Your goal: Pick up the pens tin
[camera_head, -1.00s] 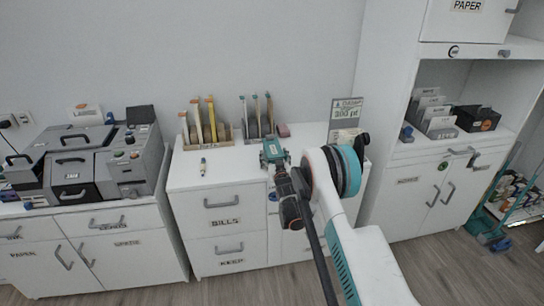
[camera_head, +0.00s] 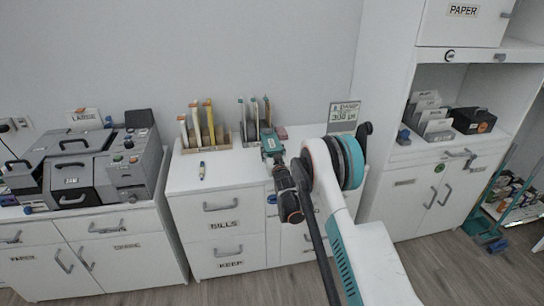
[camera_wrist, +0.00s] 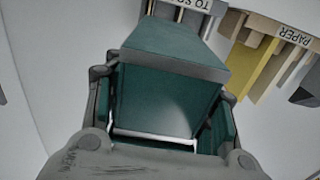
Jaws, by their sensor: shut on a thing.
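The pens tin is a dark green box (camera_head: 271,141) above or on the white desk top, in front of the file holders in the head view. My gripper (camera_head: 275,158) reaches it from the front and is shut on it. In the wrist view the tin (camera_wrist: 165,90) fills the middle, with the grey fingers of my gripper (camera_wrist: 160,118) pressed along its left and right sides. Its far end and underside are hidden, and no pens show. I cannot tell whether it is clear of the desk.
Two file holders stand behind: one with yellow and tan folders (camera_head: 207,147), one with grey and teal folders (camera_head: 246,135). A sign (camera_head: 343,116) stands at the right. The front left desk top is clear.

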